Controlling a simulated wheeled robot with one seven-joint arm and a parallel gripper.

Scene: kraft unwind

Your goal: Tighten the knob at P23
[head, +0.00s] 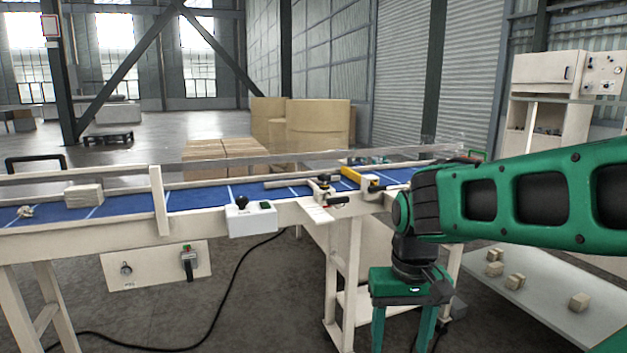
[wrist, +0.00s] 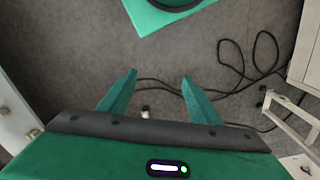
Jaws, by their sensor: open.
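No P23 label is readable, so I cannot tell which knob it marks. A black ball-shaped knob (head: 242,202) stands on a white control box (head: 250,220) on the conveyor's front side. A small round knob or key switch (head: 126,268) and a dark lever handle (head: 188,266) are on a pale panel (head: 155,277) below the conveyor. My gripper (head: 400,328) points down in front of the conveyor, right of these controls and apart from them.
The blue-belted conveyor (head: 130,203) carries a pale block (head: 84,194). A yellow part (head: 355,177) and a clamp-like fitting (head: 324,184) are at its right. A low table (head: 545,300) with several blocks stands right. A black cable (head: 233,285) lies on the floor.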

